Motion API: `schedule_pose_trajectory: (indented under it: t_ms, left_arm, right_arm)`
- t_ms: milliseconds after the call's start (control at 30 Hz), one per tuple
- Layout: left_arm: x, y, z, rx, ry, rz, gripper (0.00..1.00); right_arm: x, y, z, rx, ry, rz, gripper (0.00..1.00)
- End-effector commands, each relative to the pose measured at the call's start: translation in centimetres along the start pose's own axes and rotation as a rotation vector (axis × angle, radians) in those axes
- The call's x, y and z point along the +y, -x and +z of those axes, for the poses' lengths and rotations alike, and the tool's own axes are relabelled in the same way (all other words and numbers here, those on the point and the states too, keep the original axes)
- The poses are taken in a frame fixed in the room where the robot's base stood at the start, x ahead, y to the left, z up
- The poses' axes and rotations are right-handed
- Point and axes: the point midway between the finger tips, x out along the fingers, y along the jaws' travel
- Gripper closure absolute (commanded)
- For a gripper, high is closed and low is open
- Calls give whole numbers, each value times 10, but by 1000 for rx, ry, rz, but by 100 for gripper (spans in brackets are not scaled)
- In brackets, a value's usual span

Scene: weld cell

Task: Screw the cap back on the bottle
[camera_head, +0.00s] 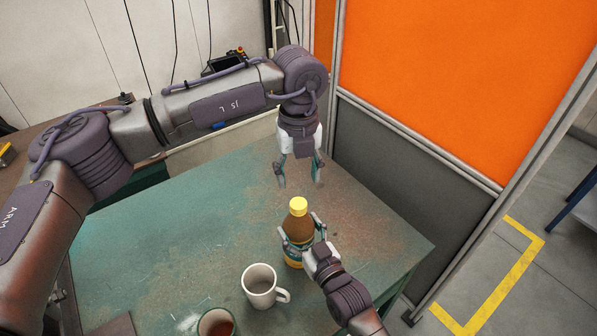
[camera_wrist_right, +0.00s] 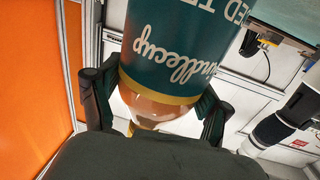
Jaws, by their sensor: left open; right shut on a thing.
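A brown bottle (camera_head: 298,227) with a yellow cap (camera_head: 298,206) on its top stands upright on the green table (camera_head: 180,235). My right gripper (camera_head: 303,231) is shut around the bottle's body from the near right. The bottle's teal label (camera_wrist_right: 185,55) fills the upper middle of the right wrist view, between the fingers. My left gripper (camera_head: 300,184) is open and empty, pointing down above and behind the cap, apart from it. Whether the cap is threaded tight or only resting cannot be told.
A white mug (camera_head: 260,287) stands just in front of the bottle. A second cup (camera_head: 215,324) with brown liquid is at the bottom edge. An orange and grey partition (camera_head: 455,90) rises beyond the table's right side. The table's left middle is clear.

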Motion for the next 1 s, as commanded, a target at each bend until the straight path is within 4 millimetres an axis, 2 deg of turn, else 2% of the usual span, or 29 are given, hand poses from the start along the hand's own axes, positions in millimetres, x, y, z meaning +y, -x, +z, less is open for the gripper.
schedule_pose_trajectory:
  t_ms: [267, 367, 700, 833, 1000]
  left_arm:
    - [0, -4, 0, 1, -3, 1, 42]
    - [0, -13, 0, 3, -3, 2, 42]
    - [0, -64, 0, 3, -3, 1, 42]
    - [1, -75, 0, 2, -3, 1, 42]
    - [0, -80, 0, 0, -4, 0, 42]
  right_arm:
    - [0, 0, -1, 2, 0, 0, 100]
    - [0, 0, -1, 2, 0, 0, 100]
    - [0, 0, -1, 2, 0, 0, 100]
    - [0, 0, -1, 2, 0, 0, 100]
    - [0, 0, -1, 2, 0, 0, 100]
